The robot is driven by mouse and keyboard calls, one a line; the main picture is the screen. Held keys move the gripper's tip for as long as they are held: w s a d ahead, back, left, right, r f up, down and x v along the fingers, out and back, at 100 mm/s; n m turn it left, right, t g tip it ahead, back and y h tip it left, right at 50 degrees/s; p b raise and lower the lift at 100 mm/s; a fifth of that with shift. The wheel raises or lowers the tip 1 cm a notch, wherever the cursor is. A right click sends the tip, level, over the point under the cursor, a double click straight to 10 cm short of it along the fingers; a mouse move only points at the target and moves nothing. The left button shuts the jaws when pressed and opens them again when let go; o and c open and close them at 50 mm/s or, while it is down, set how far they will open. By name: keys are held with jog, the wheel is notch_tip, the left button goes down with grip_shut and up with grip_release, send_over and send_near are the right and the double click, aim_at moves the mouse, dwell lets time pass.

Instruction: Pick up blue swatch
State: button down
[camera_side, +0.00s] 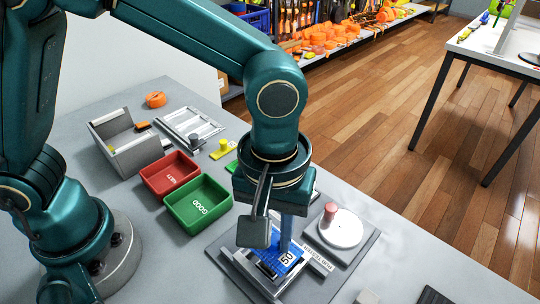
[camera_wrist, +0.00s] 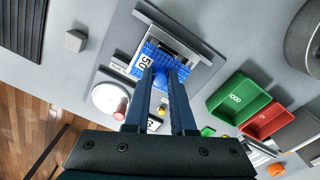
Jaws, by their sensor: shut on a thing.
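The blue swatch (camera_side: 272,266) lies on a grey fixture (camera_side: 242,277) in the side view, with a white label reading 50 on it. In the wrist view the swatch (camera_wrist: 146,52) is at the top centre, with its label on the left. My gripper (camera_side: 285,246) points down at the swatch, its fingertips at the swatch's edge. In the wrist view my gripper (camera_wrist: 162,72) has its two fingers close around the swatch's near edge, and it is shut on it. The fingers hide part of the swatch.
A round white dial plate (camera_side: 341,229) with a red-topped post stands right of the fixture. Left are a green GOOD bin (camera_side: 198,206), a red bin (camera_side: 169,174) and a grey open box (camera_side: 127,143). A small grey block (camera_wrist: 75,41) lies beyond.

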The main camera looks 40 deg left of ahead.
jog(key=w+a+r+m, duration=0.2)
jog(key=a+r, duration=0.3)
jog(key=a, duration=0.5)
jog(key=w+a+r+m, duration=0.3)
jog(key=a+r, duration=0.2)
jog(key=a, duration=0.6)
jog(key=shift+a, duration=0.3)
jog(key=shift+r+m, duration=0.1)
jog(key=shift+m, duration=0.2)
dwell(0.6)
